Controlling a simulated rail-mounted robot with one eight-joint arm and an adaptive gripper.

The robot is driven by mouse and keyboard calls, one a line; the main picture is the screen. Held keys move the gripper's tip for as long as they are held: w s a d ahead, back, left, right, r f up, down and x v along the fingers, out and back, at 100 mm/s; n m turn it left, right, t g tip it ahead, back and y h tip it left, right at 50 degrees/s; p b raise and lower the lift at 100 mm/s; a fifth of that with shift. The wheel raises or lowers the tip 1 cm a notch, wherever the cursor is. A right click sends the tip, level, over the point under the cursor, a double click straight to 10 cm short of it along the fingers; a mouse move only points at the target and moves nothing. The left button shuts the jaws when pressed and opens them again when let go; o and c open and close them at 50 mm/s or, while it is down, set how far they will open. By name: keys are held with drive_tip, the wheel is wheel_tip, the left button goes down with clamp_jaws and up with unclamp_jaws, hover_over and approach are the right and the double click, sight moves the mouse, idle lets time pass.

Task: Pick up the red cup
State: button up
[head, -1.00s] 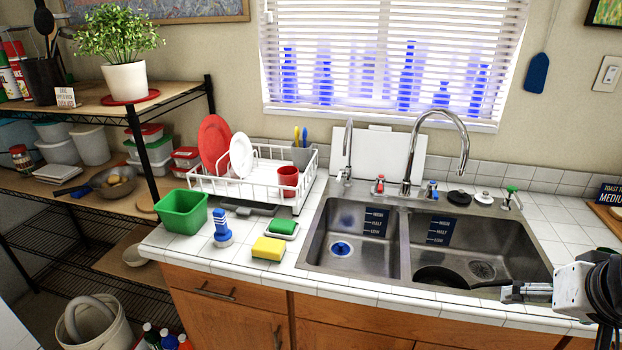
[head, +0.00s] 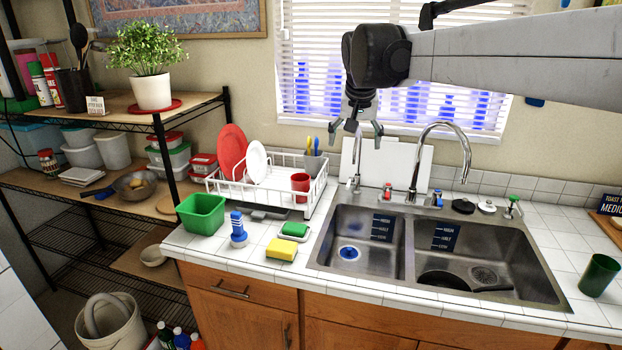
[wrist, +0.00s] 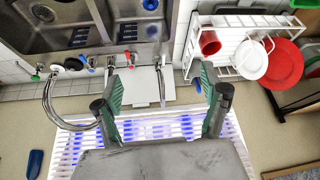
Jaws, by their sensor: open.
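The red cup (head: 300,184) stands in the front right part of the white dish rack (head: 316,196), left of the sink. In the wrist view the red cup (wrist: 209,42) shows at the rack's near edge, beyond and right of my fingers. My gripper (head: 362,131) is open and empty. It hangs in front of the window, above the faucets, up and to the right of the cup. In the wrist view my gripper's two fingers (wrist: 158,90) are spread wide with nothing between them.
The rack also holds a red plate (head: 232,150), a white plate (head: 257,162) and a utensil holder (head: 313,163). A tall faucet (head: 467,150) and a white board (head: 390,165) stand behind the sink (head: 440,250). A green tub (head: 201,214), yellow sponge (head: 281,249) and green cup (head: 599,275) sit on the counter.

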drive_tip(key=w+a+f, duration=0.3)
drive_tip(key=w+a, duration=0.4)
drive_tip(key=w, duration=0.3)
drive_tip(key=p, duration=0.2)
approach(300, 175)
drive_tip(key=shift+m+g+h, duration=0.3)
drive_tip(key=shift+m+g, duration=0.1)
drive_tip(key=shift+g, duration=0.1)
drive_tip(key=x, duration=0.2)
drive_tip(key=p+x, duration=0.1)
drive_tip(key=x, duration=0.2)
drive_tip(key=s+x, duration=0.1)
drive_tip(key=x, duration=0.1)
drive_tip(key=shift+f, duration=0.6)
drive_tip(key=shift+c, duration=0.2)
clamp_jaws()
drive_tip(key=shift+r, duration=0.2)
